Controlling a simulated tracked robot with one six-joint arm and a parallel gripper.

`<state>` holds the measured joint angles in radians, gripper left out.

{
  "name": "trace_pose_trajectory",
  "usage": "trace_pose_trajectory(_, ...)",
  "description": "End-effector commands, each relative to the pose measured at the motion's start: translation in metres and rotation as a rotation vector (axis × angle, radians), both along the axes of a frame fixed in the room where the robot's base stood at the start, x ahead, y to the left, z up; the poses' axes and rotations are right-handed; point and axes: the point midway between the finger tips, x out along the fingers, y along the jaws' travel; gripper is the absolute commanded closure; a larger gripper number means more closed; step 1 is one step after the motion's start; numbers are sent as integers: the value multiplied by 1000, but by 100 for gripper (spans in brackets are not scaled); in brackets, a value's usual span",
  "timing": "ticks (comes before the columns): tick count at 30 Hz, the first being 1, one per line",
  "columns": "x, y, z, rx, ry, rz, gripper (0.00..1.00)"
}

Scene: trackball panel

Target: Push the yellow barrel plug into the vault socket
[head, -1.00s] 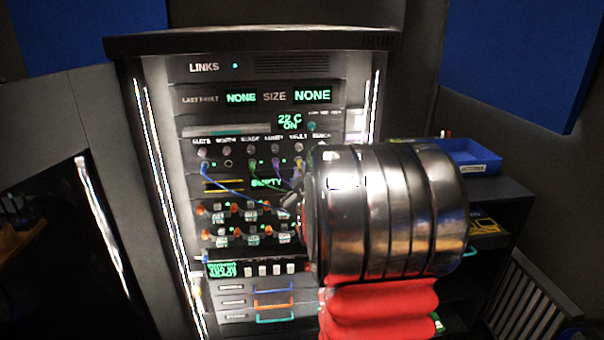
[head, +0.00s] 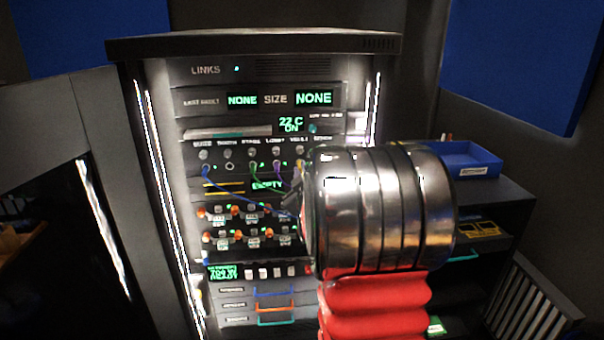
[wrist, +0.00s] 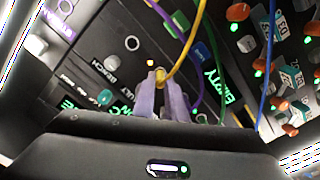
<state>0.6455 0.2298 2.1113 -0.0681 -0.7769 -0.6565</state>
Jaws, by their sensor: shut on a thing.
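The yellow barrel plug (wrist: 161,74) sits between the two pale purple fingertips of my gripper (wrist: 163,90) in the wrist view. The gripper is shut on it, and its yellow cable (wrist: 190,50) runs up and away. The plug is at the vault position, beside a partly hidden label (wrist: 127,103). The fingers hide the socket mouth, so I cannot tell how deep the plug sits.
Blue (head: 205,170), green (head: 253,168) and purple (head: 278,170) cables hang from neighbouring positions. In the wrist view an empty ring socket (wrist: 132,43) lies beside the plug. Rows of orange knobs (head: 236,209) are below. A blue bin (head: 470,158) stands on the right-hand shelf.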

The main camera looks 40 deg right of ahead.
Motion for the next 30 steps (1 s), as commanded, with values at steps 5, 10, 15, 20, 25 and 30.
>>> trace_pose_trajectory(5, 3, -2, 0, 0, 0, 0, 100)
trace_pose_trajectory(10, 3, -2, 0, 0, 0, 0, 79)
trace_pose_trajectory(15, 3, -2, 0, 0, 0, 0, 67)
trace_pose_trajectory(20, 3, -2, 0, 0, 0, 0, 67)
trace_pose_trajectory(25, 1, -1, 0, 0, 0, 0, 67)
trace_pose_trajectory(30, -8, 6, 0, 0, 0, 0, 67)
